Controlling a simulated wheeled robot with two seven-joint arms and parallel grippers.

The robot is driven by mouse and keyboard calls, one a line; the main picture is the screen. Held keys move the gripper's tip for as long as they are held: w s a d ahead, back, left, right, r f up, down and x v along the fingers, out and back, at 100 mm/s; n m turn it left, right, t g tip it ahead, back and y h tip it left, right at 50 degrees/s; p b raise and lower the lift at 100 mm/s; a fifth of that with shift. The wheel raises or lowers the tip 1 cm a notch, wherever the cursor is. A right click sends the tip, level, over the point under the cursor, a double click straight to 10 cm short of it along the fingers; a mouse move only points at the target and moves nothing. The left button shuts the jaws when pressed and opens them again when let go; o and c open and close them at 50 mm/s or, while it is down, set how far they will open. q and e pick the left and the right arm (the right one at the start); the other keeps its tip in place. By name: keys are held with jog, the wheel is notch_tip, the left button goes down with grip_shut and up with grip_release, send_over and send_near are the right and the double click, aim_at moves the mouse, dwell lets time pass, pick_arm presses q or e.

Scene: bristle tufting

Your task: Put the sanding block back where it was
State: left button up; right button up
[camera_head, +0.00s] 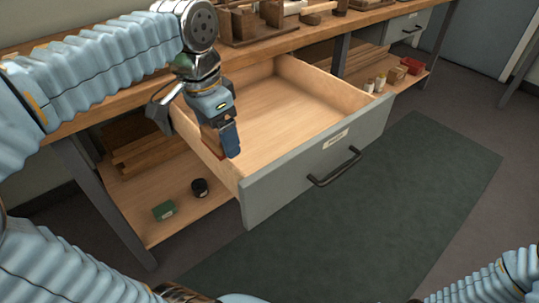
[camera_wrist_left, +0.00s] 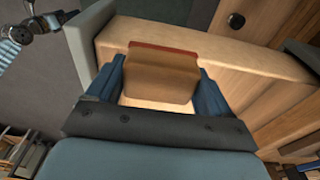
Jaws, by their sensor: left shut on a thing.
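The sanding block (camera_wrist_left: 162,75) is a brown wooden block with a red strip along one face. It sits between the blue fingers of my left gripper (camera_wrist_left: 160,88) in the left wrist view. In the head view the left gripper (camera_head: 222,140) points down at the left side of the open drawer (camera_head: 290,108). Part of the block (camera_head: 210,138) shows beside the fingers there, with a thin red edge below. I cannot tell whether the block touches the drawer. The visible drawer floor is bare pale wood. My right gripper is not in view.
The grey drawer front (camera_head: 315,165) has a dark handle (camera_head: 335,168) and a label. A green box (camera_head: 164,210) and a dark round tin (camera_head: 199,188) stand on the lower shelf. Wooden racks stand on the benchtop above. A dark green mat (camera_head: 400,190) covers the floor.

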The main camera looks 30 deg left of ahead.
pick_arm(q)
jog(key=w+d+f, duration=0.1)
jog(key=w+f, duration=0.2)
jog(key=w, duration=0.4)
send_over(262, 155)
jog(key=s, duration=0.1)
notch_tip(262, 155, down, 5)
jog(key=shift+s+a+f, duration=0.1)
jog(key=shift+s, duration=0.05)
jog(key=shift+w+f, duration=0.2)
jog(key=shift+f, duration=0.05)
jog(key=shift+w+f+b, duration=0.15)
jog(key=shift+f, duration=0.8)
jog(key=shift+w+f+b, duration=0.1)
jog(key=shift+f+b, duration=0.05)
jog(key=shift+f, duration=0.75)
jog(key=shift+f, duration=0.1)
jog(key=o, duration=0.6)
jog(key=shift+f, duration=0.1)
jog(key=shift+c, duration=0.2)
jog(key=o, duration=0.3)
jog(key=shift+o, duration=0.2)
jog(key=shift+r, duration=0.4)
notch_tip(262, 155, up, 12)
jog(key=s+p, duration=0.1)
jog(key=shift+s+a+f+p, duration=0.2)
jog(key=shift+p, duration=0.2)
